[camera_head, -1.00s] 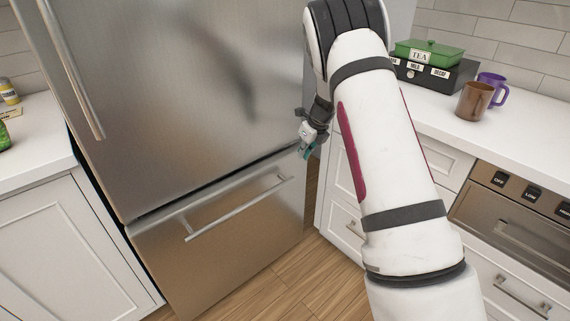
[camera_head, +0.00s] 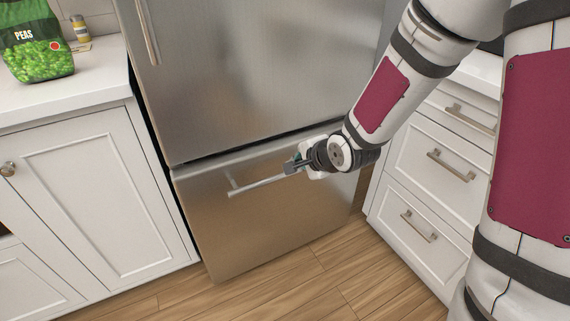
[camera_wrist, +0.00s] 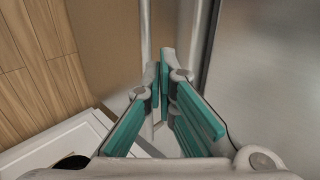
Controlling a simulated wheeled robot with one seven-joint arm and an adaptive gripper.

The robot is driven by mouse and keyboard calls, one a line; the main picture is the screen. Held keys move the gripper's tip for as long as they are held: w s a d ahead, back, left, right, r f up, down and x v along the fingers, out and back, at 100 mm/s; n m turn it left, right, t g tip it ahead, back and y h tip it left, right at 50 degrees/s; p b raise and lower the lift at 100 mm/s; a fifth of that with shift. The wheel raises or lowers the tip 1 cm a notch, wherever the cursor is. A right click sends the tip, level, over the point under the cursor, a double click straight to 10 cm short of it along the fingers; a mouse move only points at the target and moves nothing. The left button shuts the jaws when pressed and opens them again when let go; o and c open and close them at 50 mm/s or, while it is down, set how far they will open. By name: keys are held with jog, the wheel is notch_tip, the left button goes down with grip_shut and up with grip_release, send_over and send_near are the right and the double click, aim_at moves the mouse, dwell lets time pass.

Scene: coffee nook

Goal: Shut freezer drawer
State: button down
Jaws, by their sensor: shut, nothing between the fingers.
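The freezer drawer (camera_head: 275,225) is the brushed-steel lower front of the fridge, below the large upper door (camera_head: 255,75). A dark gap runs between the two. The drawer looks nearly in line with the door; I cannot tell whether it stands slightly out. Its bar handle (camera_head: 258,186) runs across near the top of the front. My gripper (camera_head: 291,168) is at the right part of the handle, fingers shut with nothing between them. In the wrist view the teal-padded fingertips (camera_wrist: 161,76) are close beside the handle bar (camera_wrist: 146,35); contact is unclear. My wrist hides the handle's right end.
White cabinets with drawers (camera_head: 440,175) stand close at the right of the fridge. A white cabinet (camera_head: 95,215) stands at the left, with a green peas bag (camera_head: 36,45) and a small yellow bottle (camera_head: 80,29) on its counter. The wooden floor (camera_head: 290,285) in front is clear.

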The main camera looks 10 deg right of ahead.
aim_at(273, 148)
jog(key=b+x, duration=0.1)
jog(key=x, duration=0.3)
jog(key=r+b+x, duration=0.1)
jog(key=b+x, duration=0.1)
jog(key=x, duration=0.2)
jog(key=w+b+x, duration=0.1)
jog(key=x, duration=0.3)
jog(key=shift+a+r+b, duration=0.15)
jog(key=shift+r+b, duration=0.05)
jog(key=shift+b, duration=0.2)
jog(key=shift+w+a, duration=0.15)
jog(key=shift+w, duration=0.45)
jog(key=shift+w+r, duration=0.1)
jog(key=w, duration=0.1)
jog(key=w+a, duration=0.1)
jog(key=w, duration=0.2)
jog(key=shift+w+a+p, duration=0.3)
jog(key=shift+w+p, duration=0.05)
